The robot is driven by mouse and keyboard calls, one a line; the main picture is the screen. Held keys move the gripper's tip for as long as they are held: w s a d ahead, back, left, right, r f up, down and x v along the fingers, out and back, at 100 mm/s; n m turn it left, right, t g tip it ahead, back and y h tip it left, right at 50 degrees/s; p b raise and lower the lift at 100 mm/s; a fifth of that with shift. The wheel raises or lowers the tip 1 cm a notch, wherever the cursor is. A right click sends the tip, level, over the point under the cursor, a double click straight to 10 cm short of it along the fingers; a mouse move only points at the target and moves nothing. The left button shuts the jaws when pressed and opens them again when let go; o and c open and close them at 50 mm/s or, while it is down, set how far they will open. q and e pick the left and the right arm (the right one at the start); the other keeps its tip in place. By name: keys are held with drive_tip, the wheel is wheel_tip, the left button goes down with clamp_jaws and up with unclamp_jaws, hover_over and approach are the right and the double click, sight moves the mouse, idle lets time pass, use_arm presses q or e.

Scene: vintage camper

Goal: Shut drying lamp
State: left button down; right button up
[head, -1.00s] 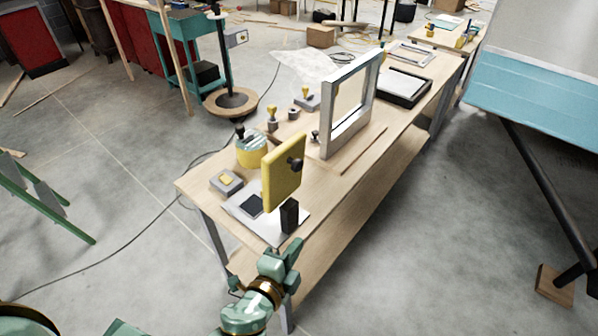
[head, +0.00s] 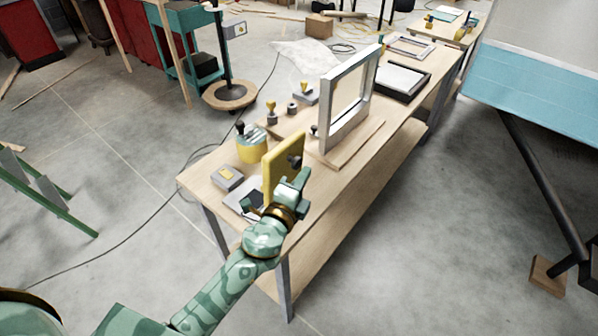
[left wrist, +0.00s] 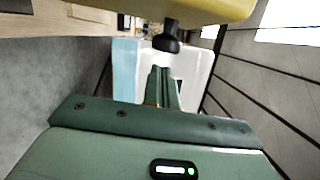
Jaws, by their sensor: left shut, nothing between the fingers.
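The drying lamp appears to be the yellow panel (head: 270,170) standing raised, nearly upright, over a pale base plate (head: 233,198) at the near end of the workbench. A dark knob (head: 296,161) sticks out of its right face. My left gripper (head: 300,181) is shut and empty, just in front of that face and slightly below the knob. In the left wrist view, the shut fingers (left wrist: 163,84) point toward the dark knob (left wrist: 168,40), under the yellow panel (left wrist: 190,8). Contact cannot be told. My arm hides part of the base. My right gripper is not in view.
On the workbench (head: 370,160), a grey upright frame (head: 328,125) stands behind the panel. A yellow jar (head: 252,148), a small grey box (head: 227,178) and several stamps are to the left. Open floor lies right of the bench.

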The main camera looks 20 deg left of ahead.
use_arm(q)
drive_tip(key=shift+w+a, duration=0.15)
drive_tip(key=shift+a, duration=0.4)
drive_tip(key=shift+r, duration=0.1)
